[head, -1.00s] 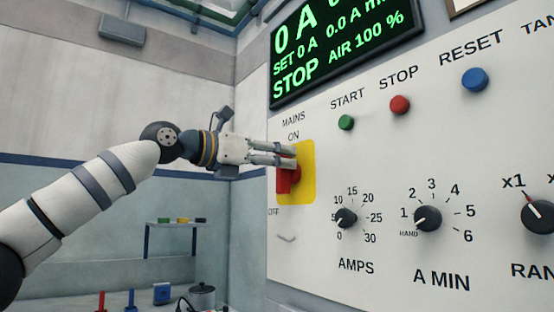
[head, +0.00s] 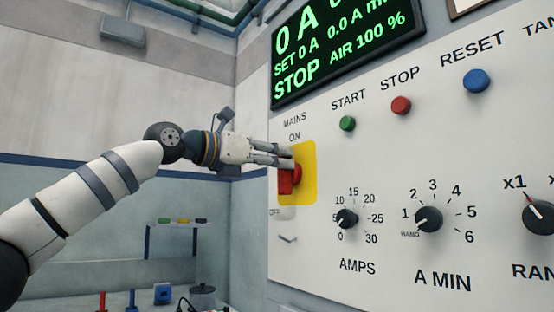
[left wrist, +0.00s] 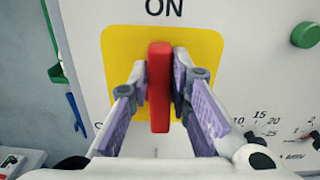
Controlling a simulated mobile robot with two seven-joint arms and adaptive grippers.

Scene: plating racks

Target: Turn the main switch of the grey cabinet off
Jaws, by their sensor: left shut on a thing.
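The main switch is a red handle (head: 286,182) on a yellow plate (head: 308,172), under the words MAINS and ON, on the pale panel of the cabinet (head: 350,130). In the left wrist view the red handle (left wrist: 160,87) stands upright, in line with ON, over the yellow plate (left wrist: 208,52). My left gripper (head: 288,158) reaches in from the left, and its two fingers (left wrist: 160,82) are shut on the handle from both sides. The OFF label (head: 275,212) is at the plate's lower left. My right gripper is not in view.
The panel also carries a green START button (head: 347,123), a red STOP button (head: 401,105), a blue RESET button (head: 476,80) and the AMPS knob (head: 346,218). The display (head: 340,40) reads STOP. A low bench with a pot (head: 202,297) is below left.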

